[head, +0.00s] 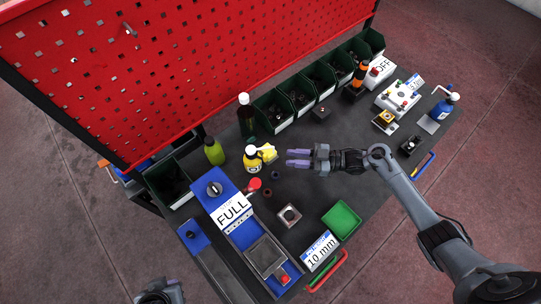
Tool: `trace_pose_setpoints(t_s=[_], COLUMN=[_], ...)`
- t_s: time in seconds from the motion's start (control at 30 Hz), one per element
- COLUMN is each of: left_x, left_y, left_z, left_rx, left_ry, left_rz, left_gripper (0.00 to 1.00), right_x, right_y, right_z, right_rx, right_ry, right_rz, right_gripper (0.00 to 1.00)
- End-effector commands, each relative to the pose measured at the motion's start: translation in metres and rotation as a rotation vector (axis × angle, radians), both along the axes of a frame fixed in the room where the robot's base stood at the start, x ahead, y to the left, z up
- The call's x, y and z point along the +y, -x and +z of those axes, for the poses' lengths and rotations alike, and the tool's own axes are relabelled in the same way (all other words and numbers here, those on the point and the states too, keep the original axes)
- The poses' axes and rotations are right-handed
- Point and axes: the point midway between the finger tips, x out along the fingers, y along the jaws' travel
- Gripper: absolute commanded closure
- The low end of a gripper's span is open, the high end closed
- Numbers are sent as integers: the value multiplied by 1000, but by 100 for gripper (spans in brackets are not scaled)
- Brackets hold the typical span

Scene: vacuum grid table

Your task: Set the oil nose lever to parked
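A yellow bottle (252,164) with a black body band and a white-and-dark top stands upright near the middle of the table. A smaller yellow piece (268,153) is at its right side; I cannot tell whether it is joined to the bottle. No lever marked as the oil nose lever can be made out at this size. My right gripper (290,158) comes in from the right, with its two purple fingers apart and empty. Its tips are a short way right of the yellow piece. My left gripper (160,292) shows only partly at the bottom left edge, away from the table.
A blue unit (210,188) with a FULL sign and a red knob is at the left. A green-yellow bottle (214,151) and a dark bottle (245,115) stand behind. Green bins (319,76) line the red pegboard (180,60). A green tray (341,220) lies in front.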

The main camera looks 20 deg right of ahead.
Motion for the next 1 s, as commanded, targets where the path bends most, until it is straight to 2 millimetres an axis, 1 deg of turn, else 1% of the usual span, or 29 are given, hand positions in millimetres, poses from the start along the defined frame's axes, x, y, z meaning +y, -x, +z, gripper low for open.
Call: trace_pose_setpoints(t_s=[0.03,0.2,0.4,0.6,0.9,0.97,1.0], left_x=[0,0,-1,-2,-2,-2,-2], left_y=[0,0,-1,-1,-1,-1,-1], left_z=[3,7,10,11,11,11,11], left_rx=[-1,-1,-2,-1,-2,-2,-2], left_ry=[0,0,3,7,9,9,9], left_rz=[0,0,2,5,6,6,6], left_gripper=[100,100,100,100,100,100,100], right_x=[9,34,55,64,65,65,65], right_y=[-5,-18,-29,-34,-35,-35,-35], right_z=[3,2,1,0,0,0,0], right_rx=[-2,-1,0,0,0,0,0], right_ry=[-4,-3,-1,0,1,1,1], right_rz=[0,0,0,-1,0,0,0], right_gripper=[73,73,73,73,73,82,88])
